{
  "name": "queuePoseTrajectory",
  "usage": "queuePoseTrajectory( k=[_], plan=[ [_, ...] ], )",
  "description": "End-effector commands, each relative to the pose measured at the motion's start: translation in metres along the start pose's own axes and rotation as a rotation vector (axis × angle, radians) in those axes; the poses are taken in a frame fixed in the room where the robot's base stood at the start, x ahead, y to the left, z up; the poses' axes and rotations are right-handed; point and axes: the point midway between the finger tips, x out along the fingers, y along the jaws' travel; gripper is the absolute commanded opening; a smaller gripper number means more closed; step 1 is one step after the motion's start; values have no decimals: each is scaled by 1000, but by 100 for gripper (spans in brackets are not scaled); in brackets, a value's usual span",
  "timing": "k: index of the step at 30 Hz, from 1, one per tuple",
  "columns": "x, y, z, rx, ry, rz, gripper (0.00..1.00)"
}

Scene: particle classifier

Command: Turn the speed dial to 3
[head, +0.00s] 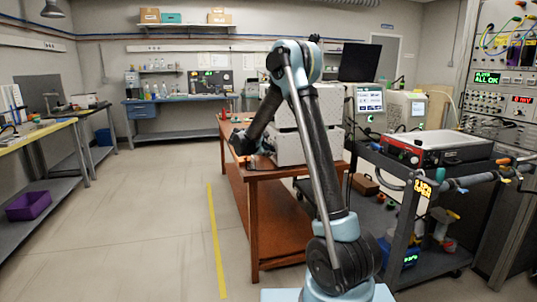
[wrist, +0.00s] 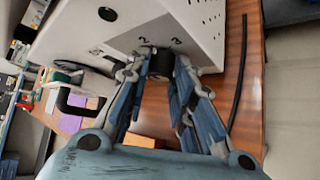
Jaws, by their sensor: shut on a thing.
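The speed dial (wrist: 160,64) is a short black knob on the white instrument box (wrist: 190,20) in the wrist view. The printed numbers 2 and 3 show on the box's grey panel (wrist: 140,37) just above it. The dial's pointer is too small or hidden to tell. My gripper (wrist: 160,68) has a fingertip on each side of the knob and is shut on it. In the head view my gripper (head: 243,146) is at the left side of the white instrument (head: 290,150) on the brown table (head: 262,183); the dial is hidden there.
A black handle (wrist: 78,102) sticks out left of the gripper in the wrist view. A black cable (wrist: 240,75) lies on the table at right. A grey cart (head: 400,170) with a red-and-black device (head: 438,147) stands right of my arm.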

Motion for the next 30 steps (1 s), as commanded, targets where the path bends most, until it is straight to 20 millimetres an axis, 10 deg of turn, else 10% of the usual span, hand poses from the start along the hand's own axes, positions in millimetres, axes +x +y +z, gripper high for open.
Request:
queuePoseTrajectory(
  k=[30],
  plan=[
    [4, -15, -5, 599, 9, 585, 0]
  ],
)
